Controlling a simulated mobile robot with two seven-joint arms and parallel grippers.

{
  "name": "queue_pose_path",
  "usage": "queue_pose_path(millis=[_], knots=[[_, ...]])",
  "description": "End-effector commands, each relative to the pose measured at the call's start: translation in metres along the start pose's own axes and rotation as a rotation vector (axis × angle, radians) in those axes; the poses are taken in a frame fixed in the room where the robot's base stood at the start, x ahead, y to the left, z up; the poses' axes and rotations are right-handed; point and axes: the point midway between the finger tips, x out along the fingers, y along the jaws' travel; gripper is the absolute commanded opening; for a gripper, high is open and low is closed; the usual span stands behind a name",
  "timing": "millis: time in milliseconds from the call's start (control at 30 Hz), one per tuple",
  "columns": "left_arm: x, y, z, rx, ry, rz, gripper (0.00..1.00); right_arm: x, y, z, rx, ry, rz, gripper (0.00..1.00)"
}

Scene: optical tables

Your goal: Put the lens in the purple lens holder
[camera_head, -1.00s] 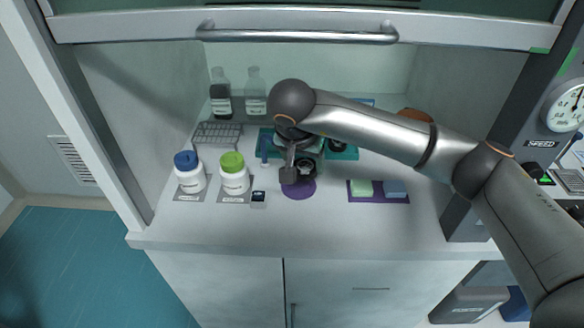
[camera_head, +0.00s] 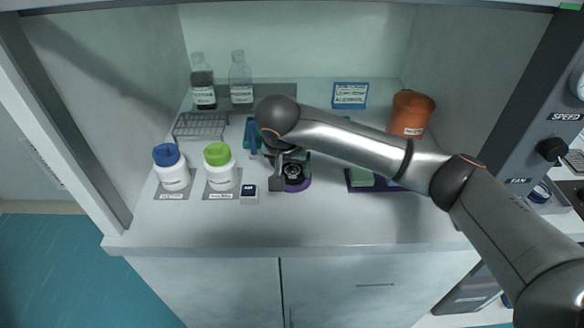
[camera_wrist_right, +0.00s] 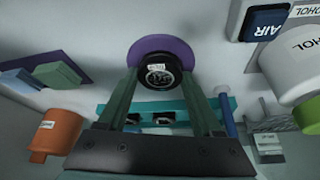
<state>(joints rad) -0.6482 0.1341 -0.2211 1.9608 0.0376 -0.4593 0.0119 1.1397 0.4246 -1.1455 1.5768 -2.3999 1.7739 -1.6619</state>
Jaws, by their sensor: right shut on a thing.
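The lens (camera_head: 293,171) is a black ring with a glassy middle, held between the fingers of my right gripper (camera_head: 285,175). The lens also shows between the two fingertips in the right wrist view (camera_wrist_right: 158,75). The purple lens holder (camera_head: 301,187) is a round purple disc on the worktop, mostly covered by the lens and gripper. In the right wrist view the purple holder (camera_wrist_right: 160,44) shows behind the lens, its rim sticking out around the far side. I cannot tell whether the lens touches it. My left gripper is not in view.
A teal tray (camera_wrist_right: 188,104) with dark round parts lies close to the gripper. White bottles with blue (camera_head: 170,172) and green (camera_head: 219,172) caps and a small device (camera_head: 249,188) stand left. A purple mat (camera_head: 352,184) with blocks lies right. The front worktop is clear.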

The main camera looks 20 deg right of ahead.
Motion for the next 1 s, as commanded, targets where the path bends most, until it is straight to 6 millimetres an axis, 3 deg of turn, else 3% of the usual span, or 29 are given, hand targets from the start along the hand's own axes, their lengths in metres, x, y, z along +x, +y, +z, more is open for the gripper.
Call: queue_pose_path(millis=[100, 133, 400, 767, 1000], knots=[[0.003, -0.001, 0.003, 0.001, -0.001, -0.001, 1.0, 0.004, 0.0, 0.001, 0.0, 0.001, 0.001, 0.1], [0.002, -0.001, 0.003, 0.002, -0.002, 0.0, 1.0, 0.004, 0.0, 0.001, 0.0, 0.001, 0.001, 0.68], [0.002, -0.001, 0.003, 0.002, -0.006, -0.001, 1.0, 0.003, 0.0, 0.001, 0.001, 0.0, 0.0, 0.97], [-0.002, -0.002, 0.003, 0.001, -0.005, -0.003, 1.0, -0.005, -0.001, -0.001, 0.0, 0.002, -0.003, 0.97], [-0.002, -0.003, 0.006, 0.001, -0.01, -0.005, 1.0, -0.053, -0.001, -0.002, -0.001, 0.005, -0.005, 0.97]])
